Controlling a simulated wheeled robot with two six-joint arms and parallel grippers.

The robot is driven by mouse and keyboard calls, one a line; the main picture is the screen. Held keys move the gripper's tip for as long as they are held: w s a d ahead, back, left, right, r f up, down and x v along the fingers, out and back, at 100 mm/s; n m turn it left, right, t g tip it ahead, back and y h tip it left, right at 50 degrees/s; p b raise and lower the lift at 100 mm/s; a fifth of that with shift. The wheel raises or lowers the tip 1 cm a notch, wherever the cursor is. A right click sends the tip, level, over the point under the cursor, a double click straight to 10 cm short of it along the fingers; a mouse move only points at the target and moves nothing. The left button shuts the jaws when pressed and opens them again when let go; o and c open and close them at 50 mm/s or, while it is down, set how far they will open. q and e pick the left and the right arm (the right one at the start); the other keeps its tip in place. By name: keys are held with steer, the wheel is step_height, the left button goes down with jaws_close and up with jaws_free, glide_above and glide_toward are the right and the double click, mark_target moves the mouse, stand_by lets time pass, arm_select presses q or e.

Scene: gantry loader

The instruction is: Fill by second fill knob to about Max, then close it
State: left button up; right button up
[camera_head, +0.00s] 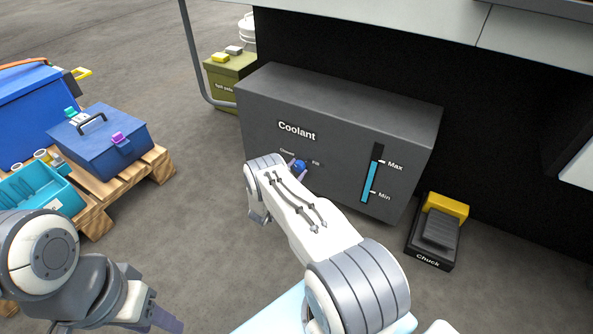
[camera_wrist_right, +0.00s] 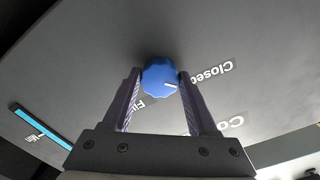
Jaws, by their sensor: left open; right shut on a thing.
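The dark grey Coolant box (camera_head: 340,125) has a blue knob (camera_head: 300,164) between the labels Closed and Fill. My right gripper (camera_head: 297,166) is shut on this knob. The right wrist view shows the knob (camera_wrist_right: 160,77) between the two fingertips (camera_wrist_right: 159,82). The knob's white mark points to the right there, roughly to the side of the Closed label (camera_wrist_right: 211,73). The gauge (camera_head: 371,178) on the box shows cyan up to about the Max tick, with black above. My left gripper (camera_head: 155,312) is open and empty at the lower left, away from the box.
A yellow and black Chuck pedal (camera_head: 436,232) stands on the floor right of the box. A wooden pallet (camera_head: 150,172) at the left carries a blue toolbox (camera_head: 100,140) and a teal bin (camera_head: 62,200). An olive box (camera_head: 230,72) stands behind. Floor between pallet and box is clear.

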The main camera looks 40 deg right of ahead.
stand_by(0.4)
steer(key=o, duration=1.4)
steer(key=shift+a, duration=0.1)
steer(key=shift+s+a+p, duration=0.1)
steer(key=shift+a+p, duration=0.15)
steer(key=shift+p, duration=0.05)
steer(key=p+v, duration=0.3)
steer(key=v, duration=0.6)
steer(key=shift+s+a+p, duration=0.2)
steer(key=shift+a+p, duration=0.15)
steer(key=shift+p, duration=0.05)
